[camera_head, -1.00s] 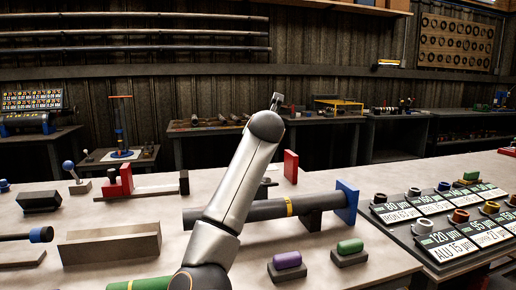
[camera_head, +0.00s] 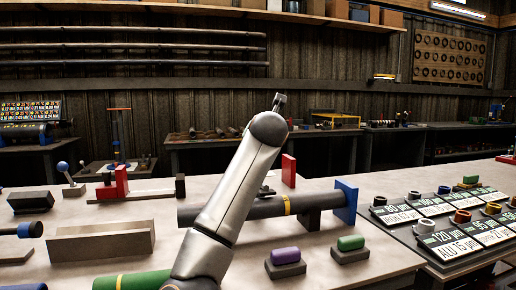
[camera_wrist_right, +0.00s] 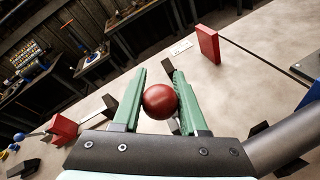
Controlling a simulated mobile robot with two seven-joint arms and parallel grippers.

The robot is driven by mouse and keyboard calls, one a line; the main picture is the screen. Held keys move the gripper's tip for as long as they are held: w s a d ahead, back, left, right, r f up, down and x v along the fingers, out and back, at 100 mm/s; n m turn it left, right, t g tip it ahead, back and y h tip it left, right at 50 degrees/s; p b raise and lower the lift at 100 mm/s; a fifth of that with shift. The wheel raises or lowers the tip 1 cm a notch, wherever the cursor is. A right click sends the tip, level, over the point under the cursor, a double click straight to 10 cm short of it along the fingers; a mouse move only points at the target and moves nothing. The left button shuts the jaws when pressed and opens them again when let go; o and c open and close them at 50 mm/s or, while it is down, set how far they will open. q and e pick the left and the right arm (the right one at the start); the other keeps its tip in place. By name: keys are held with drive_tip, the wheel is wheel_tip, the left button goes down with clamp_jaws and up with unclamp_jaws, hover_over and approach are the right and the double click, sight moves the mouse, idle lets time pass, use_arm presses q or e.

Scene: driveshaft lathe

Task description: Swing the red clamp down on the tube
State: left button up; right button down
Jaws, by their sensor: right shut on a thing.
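The dark tube (camera_head: 262,208) with a yellow band lies across a support on the bench, its right end at an upright blue plate (camera_head: 346,201). It also shows at the lower right of the right wrist view (camera_wrist_right: 285,142). My right gripper (camera_wrist_right: 161,98), with green fingers, is shut on a red ball knob (camera_wrist_right: 160,102). The part below the knob is mostly hidden, so I cannot tell the clamp's angle. In the head view my right arm covers part of the tube and hides the gripper. My left gripper is not in view.
An upright red plate (camera_head: 289,171) stands behind the tube. A red-and-black slide fixture (camera_head: 121,182) and a long grey block (camera_head: 100,242) are at left. Purple (camera_head: 285,255) and green (camera_head: 350,243) pieces sit in front. A labelled tray (camera_head: 437,222) is at right.

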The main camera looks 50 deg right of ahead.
drive_tip(key=shift+s+a+r, duration=0.15)
drive_tip(key=shift+s, duration=0.15)
drive_tip(key=shift+r, duration=0.1)
drive_tip(key=c, duration=0.9)
unclamp_jaws()
drive_tip(key=shift+o, duration=0.7)
drive_tip(key=shift+s+a+r, duration=0.1)
drive_tip(key=shift+s, duration=0.05)
drive_tip(key=o, duration=0.3)
drive_tip(key=shift+f, duration=0.2)
drive_tip(key=v, duration=1.2)
drive_tip(key=shift+s+a, duration=0.15)
drive_tip(key=shift+r, duration=0.1)
drive_tip(key=shift+c, duration=0.3)
